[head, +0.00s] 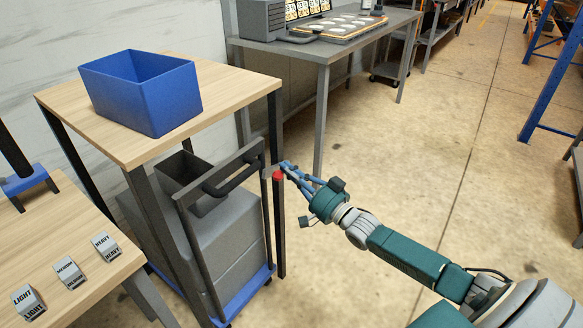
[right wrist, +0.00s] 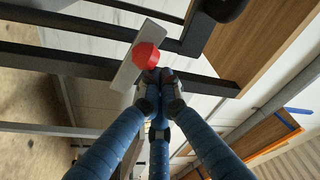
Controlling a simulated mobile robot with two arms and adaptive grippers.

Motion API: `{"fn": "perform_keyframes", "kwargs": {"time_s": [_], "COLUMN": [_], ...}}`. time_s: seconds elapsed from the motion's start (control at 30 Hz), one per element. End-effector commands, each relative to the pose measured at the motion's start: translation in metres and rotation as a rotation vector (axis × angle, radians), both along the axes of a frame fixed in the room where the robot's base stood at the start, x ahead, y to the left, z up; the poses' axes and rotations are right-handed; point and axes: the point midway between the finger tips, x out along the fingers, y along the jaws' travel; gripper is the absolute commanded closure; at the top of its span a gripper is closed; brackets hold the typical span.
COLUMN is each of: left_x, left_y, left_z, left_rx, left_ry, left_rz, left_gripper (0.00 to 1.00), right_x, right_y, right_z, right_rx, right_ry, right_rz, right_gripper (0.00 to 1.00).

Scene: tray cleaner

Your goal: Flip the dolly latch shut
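The dolly (head: 240,308) has a blue base, a grey body on it and a dark upright frame with a black handle. The latch is a light grey plate with a red knob (head: 278,176) at the right end of the frame's top. In the right wrist view the red knob (right wrist: 149,56) sits on the slanting plate (right wrist: 128,76). My right gripper (head: 285,166) is at the knob, and its blue fingers come together at the tips (right wrist: 160,78). The tips are right by the knob; contact is unclear. My left gripper is out of view.
A wooden table (head: 225,82) carrying a blue bin (head: 150,100) stands over the dolly. Weights marked light, medium and heavy (head: 68,272) lie on another wooden table at lower left. A grey workbench (head: 330,52) stands behind.

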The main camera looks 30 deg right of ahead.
Motion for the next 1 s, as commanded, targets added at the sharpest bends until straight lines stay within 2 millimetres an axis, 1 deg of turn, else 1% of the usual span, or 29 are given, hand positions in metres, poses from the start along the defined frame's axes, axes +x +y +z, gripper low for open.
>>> {"fn": "perform_keyframes", "kwargs": {"time_s": [0.03,0.1,0.3,0.4,0.6,1.0], "left_x": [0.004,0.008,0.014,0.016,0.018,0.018], "left_y": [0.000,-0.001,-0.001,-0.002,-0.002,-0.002], "left_z": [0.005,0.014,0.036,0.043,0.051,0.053], "left_rx": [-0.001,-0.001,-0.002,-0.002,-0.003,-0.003], "left_ry": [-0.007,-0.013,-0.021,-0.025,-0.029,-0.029], "left_rz": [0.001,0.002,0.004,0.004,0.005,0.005], "left_gripper": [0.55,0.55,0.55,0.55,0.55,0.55], "right_x": [-0.001,-0.002,-0.003,-0.003,-0.004,-0.004], "right_y": [0.003,0.005,0.008,0.009,0.010,0.010], "right_z": [-0.006,-0.008,-0.013,-0.015,-0.016,-0.017], "right_rx": [-0.032,-0.076,-0.171,-0.200,-0.233,-0.237], "right_ry": [-0.012,-0.030,-0.069,-0.082,-0.094,-0.095], "right_rz": [0.003,0.003,0.002,0.003,0.003,0.002], "right_gripper": [1.00,1.00,1.00,1.00,1.00,1.00]}}
